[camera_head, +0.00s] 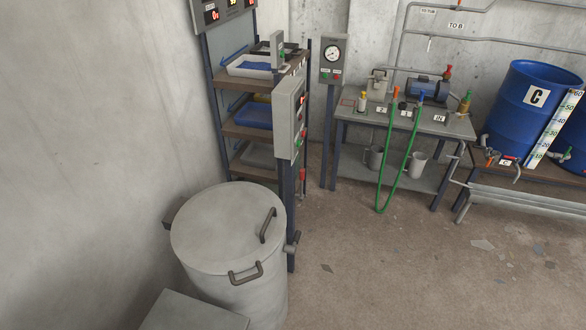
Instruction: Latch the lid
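The lid (222,222) is a round grey disc lying flat on top of a grey drum (262,302) at the lower left. A dark bar handle (268,226) stands on the lid near its right side. A second dark U-shaped handle (245,274) is at the drum's front rim; whether it belongs to the lid or the drum wall is unclear. A dark stub (292,242) sticks out at the drum's right side, near a post. I cannot tell whether the lid is latched. Neither of my grippers is in view.
A grey control box (290,118) on a post and a shelf rack with trays (252,115) stand behind the drum. A grey box (190,312) is in front. A workbench (425,122) and blue barrel C (530,110) stand back right. The floor (400,270) at right is clear.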

